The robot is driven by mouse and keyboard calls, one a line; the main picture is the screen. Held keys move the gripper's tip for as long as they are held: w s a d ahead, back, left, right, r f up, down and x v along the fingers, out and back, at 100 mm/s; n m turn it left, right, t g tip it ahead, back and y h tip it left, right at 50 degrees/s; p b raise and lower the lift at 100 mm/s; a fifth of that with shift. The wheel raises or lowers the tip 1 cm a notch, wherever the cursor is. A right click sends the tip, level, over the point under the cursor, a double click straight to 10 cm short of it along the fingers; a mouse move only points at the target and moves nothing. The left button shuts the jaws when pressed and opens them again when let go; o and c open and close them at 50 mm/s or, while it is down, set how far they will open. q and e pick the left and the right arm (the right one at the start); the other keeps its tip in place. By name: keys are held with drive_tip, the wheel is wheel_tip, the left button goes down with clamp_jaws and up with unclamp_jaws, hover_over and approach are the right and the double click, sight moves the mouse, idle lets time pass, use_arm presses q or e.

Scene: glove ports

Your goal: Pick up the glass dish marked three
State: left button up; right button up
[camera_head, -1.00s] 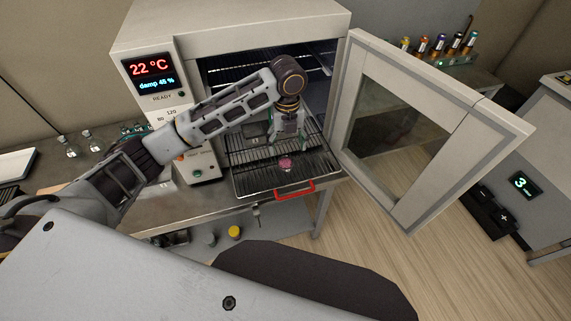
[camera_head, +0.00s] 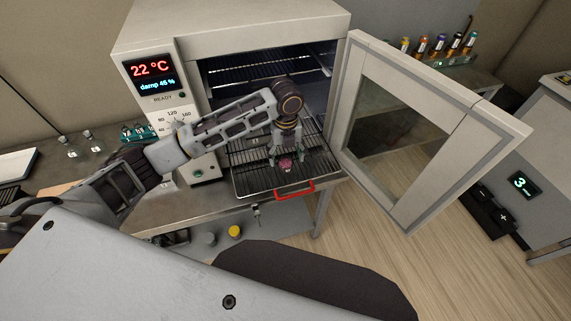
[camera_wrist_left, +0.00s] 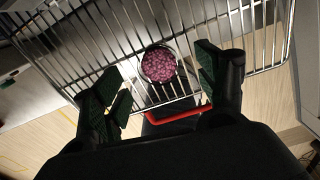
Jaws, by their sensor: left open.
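A small round glass dish (camera_wrist_left: 160,65) filled with pink-purple grains sits on the wire shelf, near its red front handle. It also shows in the head view (camera_head: 285,165), partly covered by my gripper. No number can be read on it. My left gripper (camera_head: 286,158) points down over the dish and is open. In the left wrist view its two green-padded fingers (camera_wrist_left: 160,88) stand apart, one on each side of the dish and nearer the camera. A second, greyish item (camera_head: 255,141) lies further back on the shelf, partly hidden by my arm. My right gripper is not in view.
The wire shelf (camera_head: 246,184) is pulled out of the oven (camera_head: 238,28), with a red handle (camera_head: 294,191) in front. The oven door (camera_head: 443,131) stands open on the right. Bottles (camera_head: 72,147) stand on the bench at left. The floor in front right is clear.

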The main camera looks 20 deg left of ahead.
sight(286, 165)
use_arm(q)
drive_tip(key=shift+a+f, duration=0.1)
drive_tip(key=shift+f, duration=1.5)
drive_tip(key=shift+c, duration=0.4)
drive_tip(key=c, duration=1)
drive_tip(key=shift+r, duration=0.1)
drive_tip(key=shift+c, duration=0.2)
wheel_tip(286, 165, up, 10)
